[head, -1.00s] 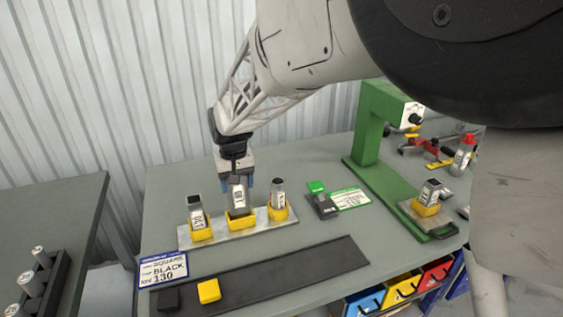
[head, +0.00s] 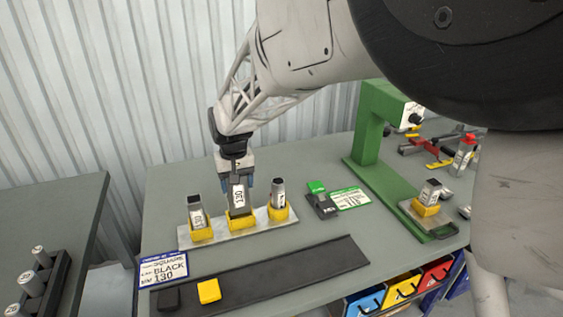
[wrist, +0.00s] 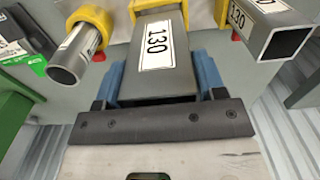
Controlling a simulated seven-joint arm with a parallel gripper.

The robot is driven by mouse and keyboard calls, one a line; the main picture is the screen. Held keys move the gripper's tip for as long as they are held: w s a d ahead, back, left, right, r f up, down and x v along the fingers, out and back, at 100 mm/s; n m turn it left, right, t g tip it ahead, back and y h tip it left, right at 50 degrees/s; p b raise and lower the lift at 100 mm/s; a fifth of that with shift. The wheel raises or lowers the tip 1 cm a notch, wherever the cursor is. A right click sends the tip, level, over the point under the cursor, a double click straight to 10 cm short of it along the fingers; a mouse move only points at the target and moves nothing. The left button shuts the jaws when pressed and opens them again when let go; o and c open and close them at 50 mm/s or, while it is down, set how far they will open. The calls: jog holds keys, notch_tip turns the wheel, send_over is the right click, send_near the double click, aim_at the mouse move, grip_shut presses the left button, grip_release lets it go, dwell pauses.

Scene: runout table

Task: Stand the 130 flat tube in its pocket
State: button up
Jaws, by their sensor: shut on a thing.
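The flat tube (head: 239,197), grey with a white label reading 130, is held upright in my gripper (head: 237,184). Its lower end meets the middle yellow pocket (head: 240,222) on the metal plate; how deep it sits I cannot tell. In the wrist view the flat tube (wrist: 158,45) lies between the blue fingers of my gripper (wrist: 158,75), with yellow pocket (wrist: 155,5) at its far end. A square tube (head: 197,213) stands in the left pocket and a round tube (head: 278,194) in the right one.
The metal plate (head: 215,240) lies behind a dark strip (head: 300,268) with a black and a yellow block (head: 208,291). A card (head: 163,269) reads SQUARE BLACK 130. A green stand (head: 375,130) with another tube (head: 430,192) is at the right. The neighbouring tubes are close on both sides.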

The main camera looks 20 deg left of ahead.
aim_at(238, 196)
jog(key=shift+f, duration=2.5)
dwell(0.7)
jog(key=o, duration=1.1)
jog(key=shift+r, duration=0.1)
jog(key=shift+r, duration=3.75)
